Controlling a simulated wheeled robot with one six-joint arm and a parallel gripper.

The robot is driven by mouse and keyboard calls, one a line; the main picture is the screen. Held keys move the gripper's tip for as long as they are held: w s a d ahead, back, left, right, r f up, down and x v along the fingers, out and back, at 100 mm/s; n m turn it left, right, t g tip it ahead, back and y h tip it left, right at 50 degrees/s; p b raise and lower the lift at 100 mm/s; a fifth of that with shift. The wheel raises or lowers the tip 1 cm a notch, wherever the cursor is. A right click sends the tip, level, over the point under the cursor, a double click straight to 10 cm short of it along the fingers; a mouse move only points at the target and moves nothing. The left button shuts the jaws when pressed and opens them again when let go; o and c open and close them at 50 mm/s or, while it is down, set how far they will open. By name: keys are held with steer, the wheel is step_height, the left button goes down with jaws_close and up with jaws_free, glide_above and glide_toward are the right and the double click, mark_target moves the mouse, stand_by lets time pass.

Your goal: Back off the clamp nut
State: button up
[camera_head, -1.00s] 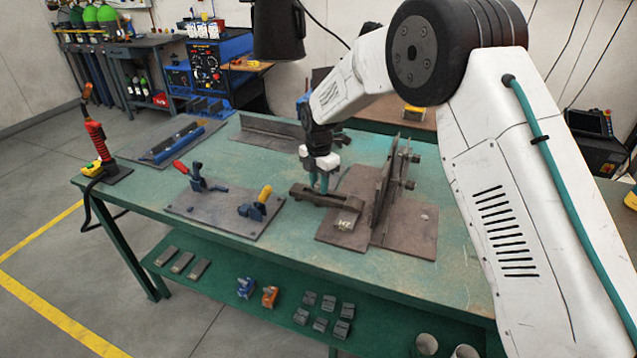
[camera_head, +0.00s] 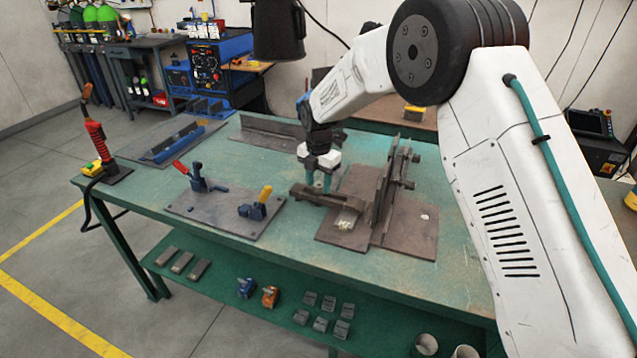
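A dark clamp bar (camera_head: 340,202) lies at the middle of the green table, with its right end over the brown base plate (camera_head: 410,222) of an upright-plate fixture. My gripper (camera_head: 318,188) points straight down over the left part of the bar. Its two teal fingers stand a little apart, with their tips down at the bar. The clamp nut cannot be made out; the fingers and the bar hide that spot. I cannot tell whether the fingers close on it. A small pale patch (camera_head: 346,220) shows just in front of the bar.
Upright dark plates with bolts (camera_head: 388,185) stand close to the right of my gripper. A plate with red and yellow-handled toggle clamps (camera_head: 222,215) lies to the left. An angle bar (camera_head: 270,130) lies behind. The table's front strip is clear.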

steer(key=shift+s+f, duration=0.1)
step_height(320, 180, up, 8)
steer(key=shift+f, duration=0.1)
stand_by(0.5)
